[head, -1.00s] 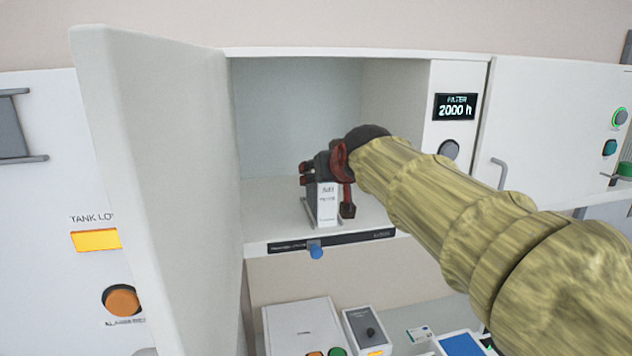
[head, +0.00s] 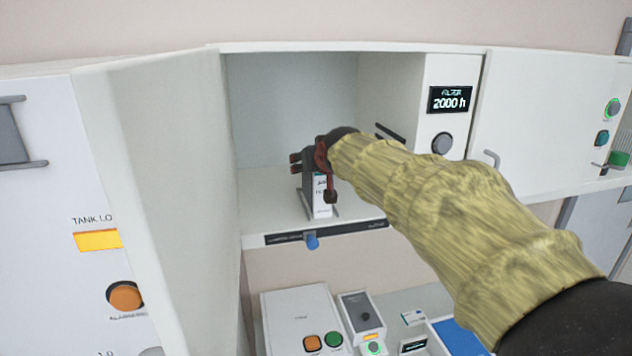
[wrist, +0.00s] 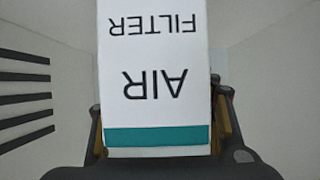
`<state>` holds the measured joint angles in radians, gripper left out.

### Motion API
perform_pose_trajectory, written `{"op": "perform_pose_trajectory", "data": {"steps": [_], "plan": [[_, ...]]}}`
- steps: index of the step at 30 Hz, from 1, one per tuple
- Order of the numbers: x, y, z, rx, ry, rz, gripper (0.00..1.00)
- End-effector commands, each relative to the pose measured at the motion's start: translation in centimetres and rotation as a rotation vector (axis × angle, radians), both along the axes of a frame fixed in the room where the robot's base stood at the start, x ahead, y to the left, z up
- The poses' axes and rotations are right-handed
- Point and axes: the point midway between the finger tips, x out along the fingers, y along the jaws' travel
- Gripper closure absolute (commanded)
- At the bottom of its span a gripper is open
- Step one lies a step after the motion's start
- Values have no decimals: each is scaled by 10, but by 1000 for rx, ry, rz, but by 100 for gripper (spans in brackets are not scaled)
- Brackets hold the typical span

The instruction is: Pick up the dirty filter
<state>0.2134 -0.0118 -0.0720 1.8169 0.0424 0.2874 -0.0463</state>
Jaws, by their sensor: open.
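The filter (head: 322,200) is a small white box standing upright on the shelf inside the open cabinet. In the wrist view the filter (wrist: 155,70) fills the middle, with upside-down "AIR FILTER" lettering and a teal band near its lower end. My gripper (head: 313,178) is at the filter's upper part, its dark red and black fingers open. In the wrist view my gripper (wrist: 160,125) has a finger on each side of the filter. The fingers are partly hidden behind it, and I cannot tell whether they touch it. No dirt is visible on the white face.
The cabinet door (head: 165,190) stands open at the left. A display (head: 451,99) reads "FILTER 2000 h" at the right. The vent slots (wrist: 25,95) show in the wrist view. Button boxes stand below.

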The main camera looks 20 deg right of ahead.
Motion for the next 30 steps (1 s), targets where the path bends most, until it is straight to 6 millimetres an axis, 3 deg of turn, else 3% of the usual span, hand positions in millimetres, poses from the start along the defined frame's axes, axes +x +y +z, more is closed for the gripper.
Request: {"op": "perform_pose_trajectory", "data": {"steps": [30], "plan": [[0,0,0,0,0,0,96]]}}
